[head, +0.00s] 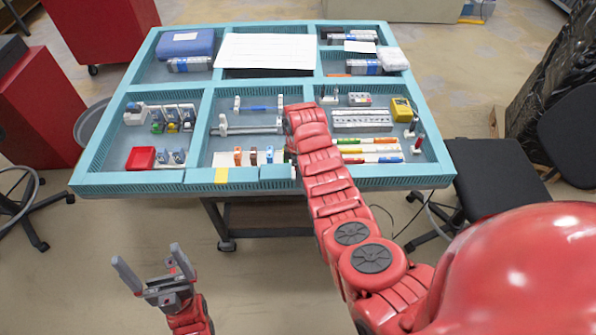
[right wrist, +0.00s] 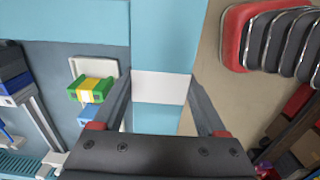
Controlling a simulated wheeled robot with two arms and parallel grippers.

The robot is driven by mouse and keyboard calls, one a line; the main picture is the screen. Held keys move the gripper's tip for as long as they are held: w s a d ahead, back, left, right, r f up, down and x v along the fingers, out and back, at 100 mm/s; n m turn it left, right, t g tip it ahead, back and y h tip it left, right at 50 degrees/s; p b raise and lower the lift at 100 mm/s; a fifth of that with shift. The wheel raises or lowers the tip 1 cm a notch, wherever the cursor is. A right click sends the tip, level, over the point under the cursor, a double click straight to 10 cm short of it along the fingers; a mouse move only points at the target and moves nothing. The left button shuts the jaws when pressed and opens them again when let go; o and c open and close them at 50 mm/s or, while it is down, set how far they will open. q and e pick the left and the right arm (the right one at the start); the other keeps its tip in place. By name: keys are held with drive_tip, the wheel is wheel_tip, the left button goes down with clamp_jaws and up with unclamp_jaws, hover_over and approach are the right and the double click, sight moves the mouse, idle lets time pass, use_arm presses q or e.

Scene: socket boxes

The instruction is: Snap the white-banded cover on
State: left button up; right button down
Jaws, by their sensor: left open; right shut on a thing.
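The white-banded cover (right wrist: 160,87) is a turquoise piece with a white band across its middle. In the right wrist view it lies between the two fingers of my right gripper (right wrist: 161,84), which is shut on it. My left gripper (head: 148,272) is open and empty, low in front of the table.
The turquoise tray (head: 88,181) has several compartments. The front middle one holds small coloured parts, including an orange one (head: 238,156). A green and yellow block (right wrist: 90,89) sits near my right gripper. A red bin (head: 140,158) is at front left. Floor in front is clear.

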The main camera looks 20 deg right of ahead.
drive_tip(key=shift+f+b, duration=0.7)
unclamp_jaws()
idle(0.3)
drive_tip(key=shift+r+p, duration=0.35)
drive_tip(key=shift+r, duration=0.25)
wheel_tip(320, 180, up, 6)
drive_tip(key=shift+r+p, duration=0.2)
drive_tip(key=shift+p, duration=0.5)
